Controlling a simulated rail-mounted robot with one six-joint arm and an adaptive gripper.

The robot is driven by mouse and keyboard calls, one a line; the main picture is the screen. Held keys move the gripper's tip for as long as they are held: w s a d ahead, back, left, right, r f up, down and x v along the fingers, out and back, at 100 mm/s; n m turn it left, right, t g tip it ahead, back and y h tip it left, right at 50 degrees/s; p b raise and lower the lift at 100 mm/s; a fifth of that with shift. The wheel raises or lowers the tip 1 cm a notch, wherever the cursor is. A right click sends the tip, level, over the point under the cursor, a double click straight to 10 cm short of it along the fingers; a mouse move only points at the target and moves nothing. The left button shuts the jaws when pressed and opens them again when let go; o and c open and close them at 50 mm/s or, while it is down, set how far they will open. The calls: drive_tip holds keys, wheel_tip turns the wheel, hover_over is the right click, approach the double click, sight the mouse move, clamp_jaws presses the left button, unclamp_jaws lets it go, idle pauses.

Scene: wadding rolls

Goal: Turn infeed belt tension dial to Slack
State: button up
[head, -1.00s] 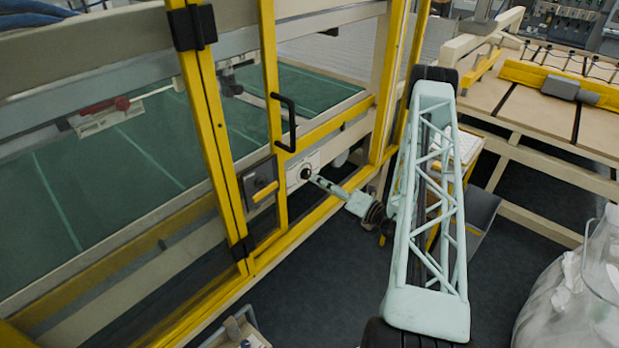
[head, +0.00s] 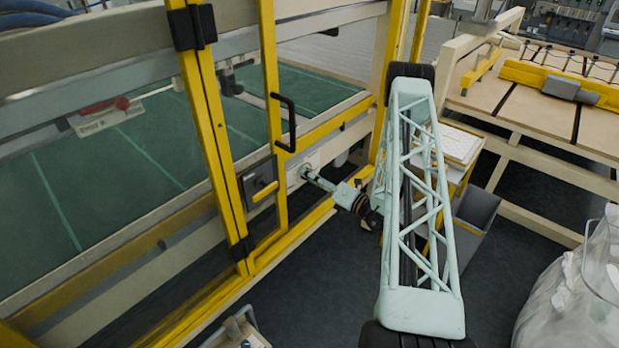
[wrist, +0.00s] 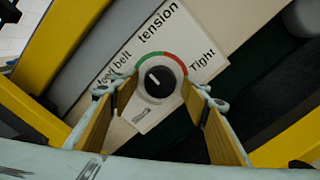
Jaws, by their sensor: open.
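The infeed belt tension dial (wrist: 159,83) is a round black knob on a white label plate (wrist: 186,35) in the wrist view. A white pointer mark on the knob points to the upper left. A red and green arc curves over its top, with "Tight" printed to the right. My gripper (wrist: 159,90) is open, with one finger on each side of the knob and visible gaps between. In the head view my gripper (head: 307,175) reaches the plate and largely hides the dial.
A yellow-framed guard door (head: 271,110) with a black handle (head: 291,122) stands just left of the dial. A latch box (head: 260,187) sits beside it. A grey bin (head: 474,222) and a clear bag (head: 580,285) stand to the right. The dark floor between is open.

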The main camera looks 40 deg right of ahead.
drive_tip(key=c, duration=0.8)
drive_tip(key=shift+c, duration=0.2)
drive_tip(key=shift+f+n+b, duration=0.1)
drive_tip(key=shift+n+b, duration=0.35)
drive_tip(key=shift+n, duration=0.15)
drive_tip(key=shift+d+n+b, duration=0.1)
drive_tip(key=shift+n+b, duration=7.5)
drive_tip(key=shift+n, duration=5.9)
